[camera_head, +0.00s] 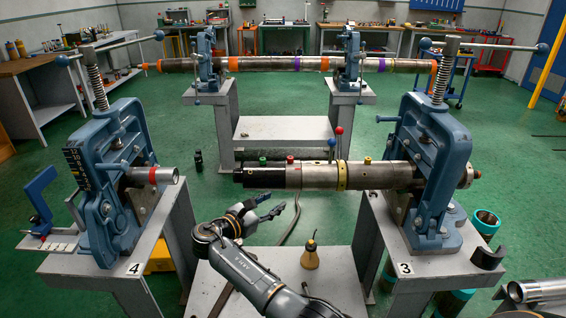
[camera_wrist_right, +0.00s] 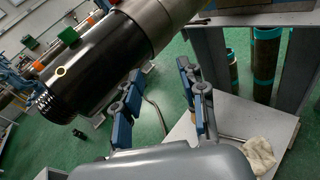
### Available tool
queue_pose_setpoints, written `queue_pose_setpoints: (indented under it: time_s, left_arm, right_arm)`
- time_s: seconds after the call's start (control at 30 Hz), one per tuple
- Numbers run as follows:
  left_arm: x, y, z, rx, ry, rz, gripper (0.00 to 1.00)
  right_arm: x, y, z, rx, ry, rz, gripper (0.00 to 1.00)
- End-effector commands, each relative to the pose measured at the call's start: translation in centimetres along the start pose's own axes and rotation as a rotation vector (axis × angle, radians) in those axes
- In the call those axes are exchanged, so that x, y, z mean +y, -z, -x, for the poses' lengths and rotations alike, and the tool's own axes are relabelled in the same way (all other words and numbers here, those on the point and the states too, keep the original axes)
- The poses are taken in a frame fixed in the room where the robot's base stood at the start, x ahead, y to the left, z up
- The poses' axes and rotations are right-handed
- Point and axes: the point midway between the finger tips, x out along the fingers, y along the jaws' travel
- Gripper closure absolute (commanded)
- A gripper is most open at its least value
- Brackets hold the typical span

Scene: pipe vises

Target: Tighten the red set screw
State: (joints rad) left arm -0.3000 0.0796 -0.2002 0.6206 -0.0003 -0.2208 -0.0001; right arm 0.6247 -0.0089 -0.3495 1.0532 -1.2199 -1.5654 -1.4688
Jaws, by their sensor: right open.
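A small red screw head (camera_head: 290,159) stands on top of the dark and steel tool string (camera_head: 318,176) held in the right vise (camera_head: 428,165). A green knob (camera_head: 263,161) sits left of it and a yellow one (camera_head: 368,160) right of it. My right gripper (camera_head: 273,205) is open and empty, below and in front of the tool's left part, apart from the red screw. In the right wrist view its open fingers (camera_wrist_right: 160,72) stand by the black tool end (camera_wrist_right: 85,70). I cannot make out the red screw there for certain. My left gripper is out of view.
A red-ball lever (camera_head: 339,130) and a blue-ball lever rise behind the tool. The left vise (camera_head: 110,180) holds a short red-banded tube (camera_head: 152,175). A brass oil can (camera_head: 310,252) stands on the lower shelf. A long pipe (camera_head: 290,63) spans the rear vises.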

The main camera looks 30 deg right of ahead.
Motion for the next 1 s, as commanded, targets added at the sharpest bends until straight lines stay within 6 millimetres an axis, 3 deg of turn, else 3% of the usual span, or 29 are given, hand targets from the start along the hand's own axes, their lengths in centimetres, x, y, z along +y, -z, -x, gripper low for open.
queue_pose_setpoints:
  time_s: [0.03, 0.17, 0.3, 0.37, 0.47, 0.57, 0.67, 0.8, 1.0]
  left_arm:
    - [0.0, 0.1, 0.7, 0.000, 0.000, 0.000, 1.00]
    - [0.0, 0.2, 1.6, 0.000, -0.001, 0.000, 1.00]
    - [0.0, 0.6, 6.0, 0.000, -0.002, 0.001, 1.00]
    - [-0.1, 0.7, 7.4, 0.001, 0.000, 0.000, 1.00]
    - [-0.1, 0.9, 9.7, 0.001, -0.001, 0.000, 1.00]
    - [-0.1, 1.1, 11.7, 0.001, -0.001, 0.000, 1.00]
    - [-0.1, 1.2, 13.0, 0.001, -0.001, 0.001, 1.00]
    - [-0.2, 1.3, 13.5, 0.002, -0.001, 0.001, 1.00]
    - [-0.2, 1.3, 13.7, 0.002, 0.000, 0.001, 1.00]
  right_arm:
    - [-1.9, 1.6, -0.9, 0.040, -0.014, -0.040, 0.59]
    - [-6.1, 5.5, -2.4, 0.156, -0.059, -0.186, 0.59]
    - [-8.1, -1.1, -7.2, 0.034, -0.292, -0.154, 0.59]
    - [-8.6, -3.6, -8.1, -0.007, -0.408, -0.116, 0.59]
    - [-9.0, -7.3, -8.1, -0.053, -0.615, -0.027, 0.59]
    - [-9.2, -10.1, -6.5, -0.068, -0.818, 0.079, 0.59]
    - [-9.5, -11.2, -4.5, -0.059, -0.978, 0.175, 0.59]
    - [-9.7, -11.4, -2.8, -0.042, -1.087, 0.242, 0.59]
    - [-8.1, -11.2, -3.4, -0.042, -1.098, 0.247, 0.59]
